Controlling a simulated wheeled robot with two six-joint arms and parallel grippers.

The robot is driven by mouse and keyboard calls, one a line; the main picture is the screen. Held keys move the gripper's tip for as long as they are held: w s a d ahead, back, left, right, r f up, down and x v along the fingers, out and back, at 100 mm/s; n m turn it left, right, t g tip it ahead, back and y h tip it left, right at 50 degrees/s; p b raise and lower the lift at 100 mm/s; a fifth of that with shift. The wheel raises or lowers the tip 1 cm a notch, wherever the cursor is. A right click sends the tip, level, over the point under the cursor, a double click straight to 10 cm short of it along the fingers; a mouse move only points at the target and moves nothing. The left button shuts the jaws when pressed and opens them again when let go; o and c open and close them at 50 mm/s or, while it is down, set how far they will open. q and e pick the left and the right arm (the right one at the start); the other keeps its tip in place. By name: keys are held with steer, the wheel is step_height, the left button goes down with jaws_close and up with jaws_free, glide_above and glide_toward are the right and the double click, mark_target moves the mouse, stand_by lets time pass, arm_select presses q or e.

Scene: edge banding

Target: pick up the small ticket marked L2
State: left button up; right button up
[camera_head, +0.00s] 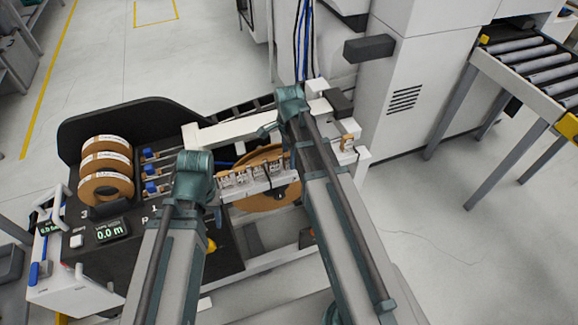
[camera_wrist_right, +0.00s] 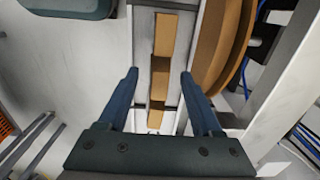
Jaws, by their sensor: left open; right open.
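Several small white tickets with dark print (camera_head: 240,181) stand in a row along a pale rail in front of the brown coil (camera_head: 262,200). The print is too small to read, so I cannot tell which ticket is L2. In the right wrist view my right gripper (camera_wrist_right: 160,82) is open and empty, its fingers apart on either side of a pale channel (camera_wrist_right: 142,60) with brown strip pieces (camera_wrist_right: 162,35). In the head view its fingers are mostly hidden by my arm. My left gripper (camera_head: 214,196) is near the rail's left end, largely hidden behind my left arm.
Several brown rolls (camera_head: 106,168) stand on the dark machine panel (camera_head: 150,110) at left, beside blue-knobbed rods (camera_head: 151,170). A display (camera_head: 112,231) reads 0.0 m. A white cabinet (camera_head: 415,75) and a roller conveyor (camera_head: 520,55) stand at right. The floor at lower right is clear.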

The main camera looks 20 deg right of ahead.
steer(key=shift+f, duration=0.1)
jaws_close()
stand_by(0.3)
